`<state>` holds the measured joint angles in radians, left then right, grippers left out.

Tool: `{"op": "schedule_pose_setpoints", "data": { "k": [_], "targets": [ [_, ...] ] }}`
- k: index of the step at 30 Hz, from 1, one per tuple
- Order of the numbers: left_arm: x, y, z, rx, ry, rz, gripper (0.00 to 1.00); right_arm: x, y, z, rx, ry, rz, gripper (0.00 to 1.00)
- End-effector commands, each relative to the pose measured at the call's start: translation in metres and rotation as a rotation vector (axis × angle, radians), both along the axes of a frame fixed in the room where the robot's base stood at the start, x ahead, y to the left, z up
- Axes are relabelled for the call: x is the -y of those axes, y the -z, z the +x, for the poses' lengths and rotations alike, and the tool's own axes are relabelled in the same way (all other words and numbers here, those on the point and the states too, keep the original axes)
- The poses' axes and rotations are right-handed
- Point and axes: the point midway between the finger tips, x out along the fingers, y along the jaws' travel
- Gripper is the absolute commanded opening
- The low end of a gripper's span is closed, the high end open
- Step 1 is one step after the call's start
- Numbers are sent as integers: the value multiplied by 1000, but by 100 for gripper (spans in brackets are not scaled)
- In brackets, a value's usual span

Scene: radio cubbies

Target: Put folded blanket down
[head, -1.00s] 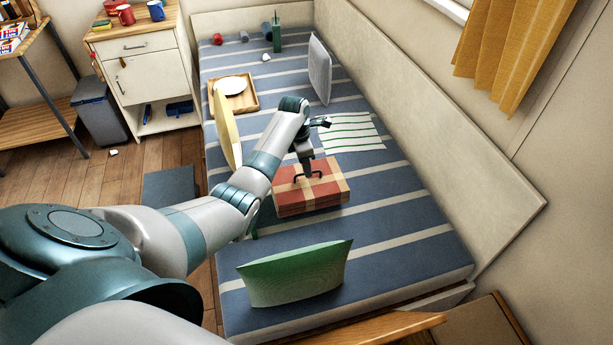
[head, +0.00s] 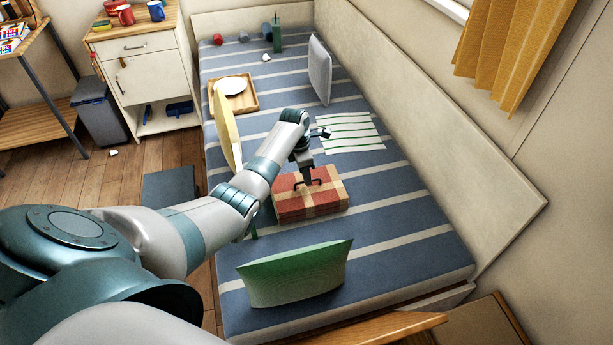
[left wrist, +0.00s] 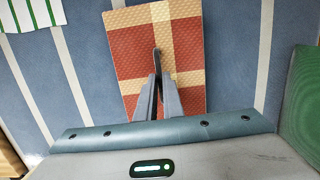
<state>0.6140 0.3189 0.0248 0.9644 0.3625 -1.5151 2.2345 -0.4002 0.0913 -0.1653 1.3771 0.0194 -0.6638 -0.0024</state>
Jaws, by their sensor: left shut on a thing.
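The folded blanket (head: 327,203) is a flat red and tan checked block over the blue striped bed (head: 395,225), in the middle of its near half. My left gripper (head: 308,183) points down at its top and is shut on it. The left wrist view also shows the blanket (left wrist: 187,45), with the closed fingers (left wrist: 157,62) over its middle. The blanket looks level and at or very near the bed surface; I cannot tell whether it rests fully. My right gripper is not in view.
A green cushion (head: 295,276) stands nearer me, a yellow cushion (head: 226,128) at the left edge. A green-striped white cloth (head: 350,133) lies beyond the blanket. A grey cushion (head: 320,68) and a wooden tray (head: 248,100) are farther off. Bed right of the blanket is clear.

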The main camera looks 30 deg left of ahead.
Motion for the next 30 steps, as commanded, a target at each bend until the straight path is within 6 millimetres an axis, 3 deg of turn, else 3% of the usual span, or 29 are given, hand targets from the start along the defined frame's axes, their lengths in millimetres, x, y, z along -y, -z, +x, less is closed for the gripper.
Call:
{"op": "schedule_pose_setpoints", "data": {
  "k": [4,7,20,30],
  "targets": [
    [0,0,1,2,0,-1,0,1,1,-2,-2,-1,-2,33],
    [0,2,0,0,0,0,26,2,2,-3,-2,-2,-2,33],
    [0,-2,0,1,0,0,26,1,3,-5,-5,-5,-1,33],
    [-4,-43,-3,3,0,1,26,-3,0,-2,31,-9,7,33]
  ]
}}
